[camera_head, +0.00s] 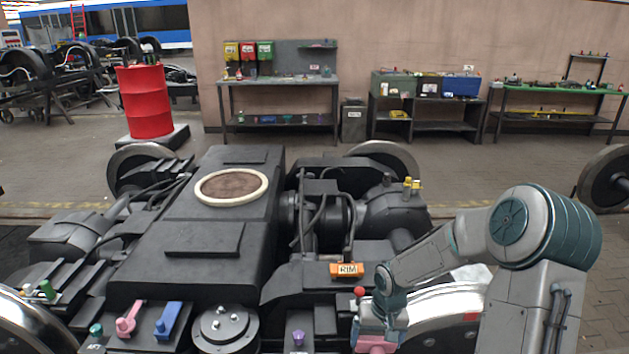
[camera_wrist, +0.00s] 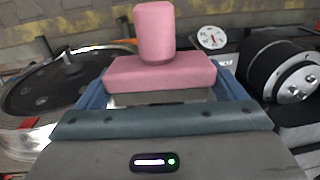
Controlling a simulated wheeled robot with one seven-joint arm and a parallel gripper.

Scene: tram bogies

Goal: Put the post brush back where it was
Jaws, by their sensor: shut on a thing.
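A pink brush-like piece (camera_wrist: 160,75) with a block-shaped body and a rounded post, which looks like the post brush, is between the jaws of my gripper (camera_wrist: 160,98) in the wrist view. The jaws are shut on it. In the head view my gripper (camera_head: 377,334) is low at the front right of the bogie, with part of the pink piece (camera_head: 376,345) showing at the bottom edge. Its underside is hidden. I cannot tell whether it touches anything below.
The bogie frame holds another pink piece (camera_head: 127,318), a blue piece (camera_head: 168,321), a purple knob (camera_head: 298,338) and an orange RIM sign (camera_head: 347,270). A bright wheel (camera_head: 440,322) is close right of my gripper. A dial gauge (camera_wrist: 211,37) shows in the wrist view.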

